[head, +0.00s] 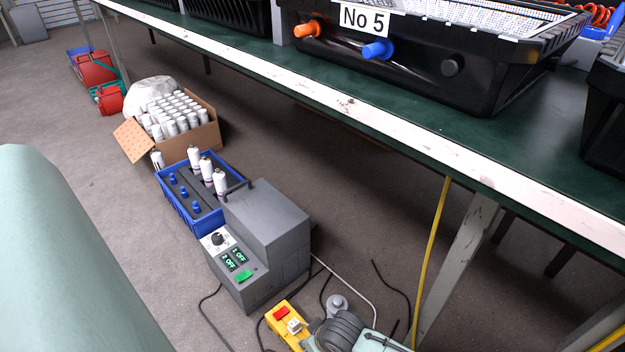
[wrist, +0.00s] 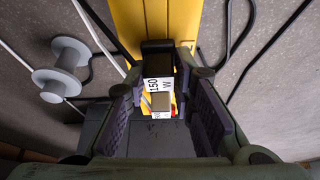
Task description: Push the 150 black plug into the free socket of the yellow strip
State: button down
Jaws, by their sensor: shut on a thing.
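The yellow strip (head: 277,322) lies on the floor in the head view, with a red switch (head: 281,313) at its far end. It also shows in the wrist view (wrist: 180,20), running up from behind my gripper. My gripper (wrist: 160,105) is shut on the black plug (wrist: 157,47), which carries a white "150 W" label (wrist: 157,85). The plug is in line with the strip and hides part of it. Whether it is in the socket or just above it cannot be told. In the head view my gripper (head: 318,343) is at the strip's near end.
A grey control box (head: 265,225) with "OFF" displays stands beyond the strip. A grey spool (head: 337,305) and several loose cables lie close by. A blue crate (head: 180,212) and a cardboard box (head: 197,140) stand farther back. A green-topped table (head: 400,110) and its legs are overhead and right.

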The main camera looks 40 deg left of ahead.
jog(key=shift+f, duration=0.3)
jog(key=c, duration=1.3)
grip_release()
jog(key=shift+r, duration=0.1)
notch_tip(320, 180, up, 7)
jog(key=p, duration=0.6)
jog(key=shift+p, duration=0.3)
